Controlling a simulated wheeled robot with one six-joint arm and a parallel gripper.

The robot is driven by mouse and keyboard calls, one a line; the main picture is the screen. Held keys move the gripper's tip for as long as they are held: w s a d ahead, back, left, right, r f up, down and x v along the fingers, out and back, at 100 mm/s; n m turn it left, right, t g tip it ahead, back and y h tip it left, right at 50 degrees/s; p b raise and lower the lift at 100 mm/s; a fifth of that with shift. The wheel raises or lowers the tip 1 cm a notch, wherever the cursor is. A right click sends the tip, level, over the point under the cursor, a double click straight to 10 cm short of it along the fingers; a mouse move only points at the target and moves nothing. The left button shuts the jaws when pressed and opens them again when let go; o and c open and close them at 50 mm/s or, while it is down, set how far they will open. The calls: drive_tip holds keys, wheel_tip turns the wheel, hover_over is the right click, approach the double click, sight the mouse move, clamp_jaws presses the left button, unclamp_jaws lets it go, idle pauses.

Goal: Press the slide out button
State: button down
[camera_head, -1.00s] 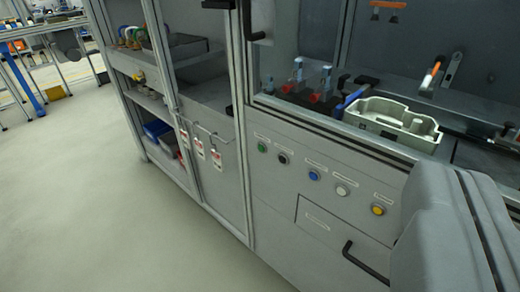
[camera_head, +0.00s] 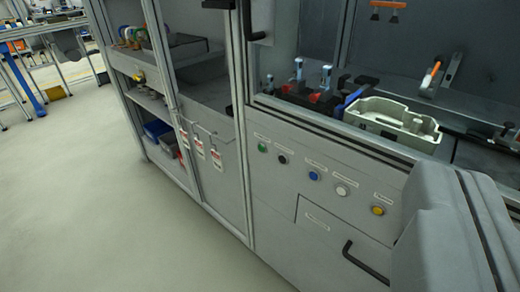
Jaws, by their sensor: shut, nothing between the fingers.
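A row of push buttons sits on the grey front panel (camera_head: 280,190) of the machine: green (camera_head: 262,147), black (camera_head: 283,159), blue (camera_head: 314,176), white (camera_head: 341,191) and yellow (camera_head: 377,210). Each has a small white label above it, too small to read, so I cannot tell which is the slide out button. My gripper (camera_head: 452,173) shows as a large grey shape at the lower right, right of the yellow button in the picture. It is shut and empty, and hides the panel behind it.
A pale casting (camera_head: 392,122) lies in the machine bay beside clamps (camera_head: 325,80). A black drawer handle (camera_head: 364,262) projects below the buttons. Tags (camera_head: 199,148) hang on the left. A shelf unit (camera_head: 150,95) stands further left. The floor (camera_head: 90,210) at left is clear.

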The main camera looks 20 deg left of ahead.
idle(0.4)
drive_tip(key=w+a+f+g+y, duration=0.1)
drive_tip(key=w+a+f, duration=0.2)
drive_tip(key=w, duration=0.3)
drive_tip(key=w+a+f+g+y, duration=0.1)
drive_tip(key=w+a+f, duration=0.15)
drive_tip(key=w, duration=0.25)
drive_tip(key=n+g+y, duration=0.1)
drive_tip(key=g+y, duration=0.1)
approach(262, 148)
drive_tip(key=s+d+r, duration=0.1)
drive_tip(key=s+r, duration=0.5)
drive_tip(key=r, duration=0.1)
drive_tip(key=w+a+f+g, duration=0.1)
drive_tip(key=w+a+f, duration=0.1)
drive_tip(key=a+f, duration=0.5)
wheel_tip(262, 148, down, 3)
drive_tip(key=shift+w+a+f+g, duration=0.15)
drive_tip(key=shift+w+a+g, duration=0.1)
drive_tip(key=shift+g, duration=0.05)
drive_tip(key=w+d, duration=0.2)
drive_tip(key=w, duration=0.6)
drive_tip(key=shift+w+d, duration=0.2)
drive_tip(key=shift+d, duration=0.15)
drive_tip(key=shift+w, duration=0.15)
